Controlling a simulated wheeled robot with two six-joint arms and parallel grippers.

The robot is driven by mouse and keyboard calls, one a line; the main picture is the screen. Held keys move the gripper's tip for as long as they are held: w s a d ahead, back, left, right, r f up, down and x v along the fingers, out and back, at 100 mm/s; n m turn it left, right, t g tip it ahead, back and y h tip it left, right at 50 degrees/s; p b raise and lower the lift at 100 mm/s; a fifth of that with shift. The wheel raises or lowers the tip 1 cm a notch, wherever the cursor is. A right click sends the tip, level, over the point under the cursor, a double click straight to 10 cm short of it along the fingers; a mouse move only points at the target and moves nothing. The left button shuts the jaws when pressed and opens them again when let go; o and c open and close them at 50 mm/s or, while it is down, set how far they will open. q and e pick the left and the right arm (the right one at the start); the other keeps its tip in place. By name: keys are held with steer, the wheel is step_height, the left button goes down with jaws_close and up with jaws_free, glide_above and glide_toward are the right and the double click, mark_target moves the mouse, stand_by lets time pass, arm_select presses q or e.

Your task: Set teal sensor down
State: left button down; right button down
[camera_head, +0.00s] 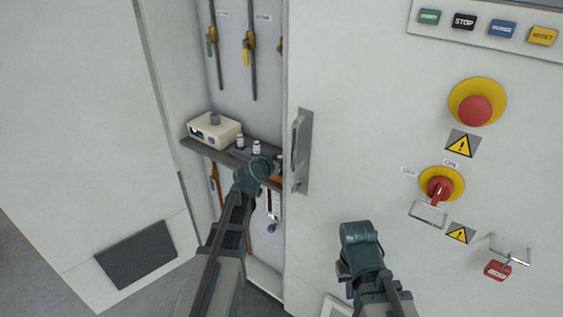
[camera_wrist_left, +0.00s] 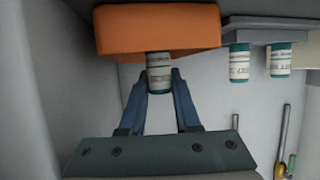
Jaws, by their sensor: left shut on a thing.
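The held sensor, a small white-labelled cylinder with a teal end (camera_wrist_left: 160,73), is between the fingers of my left gripper (camera_wrist_left: 160,85) in the left wrist view, which is upside down. Its other end meets or nearly meets the orange block (camera_wrist_left: 158,30); I cannot tell if it touches. In the head view my left gripper (camera_head: 275,161) reaches into the open cabinet bay, and the orange block (camera_head: 277,180) shows just below it.
Two similar small vials (camera_head: 240,141) (camera_head: 256,147) stand on the grey shelf (camera_head: 215,153) beside a cream instrument box (camera_head: 214,131). The door's edge and handle (camera_head: 299,150) are close right of my left gripper. Valves and pipes (camera_head: 250,45) line the back wall.

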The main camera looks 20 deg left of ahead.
arm_select(q)
steer(key=shift+f, duration=0.25)
steer(key=c, duration=0.6)
jaws_free()
steer(key=shift+r, duration=0.1)
steer(key=shift+r, duration=0.1)
steer(key=shift+s+r, duration=0.25)
steer(key=shift+s, duration=0.05)
steer(key=p+v, duration=0.4)
steer(key=v, duration=0.7)
steer(key=shift+s+p, duration=0.2)
steer(key=shift+p, duration=0.1)
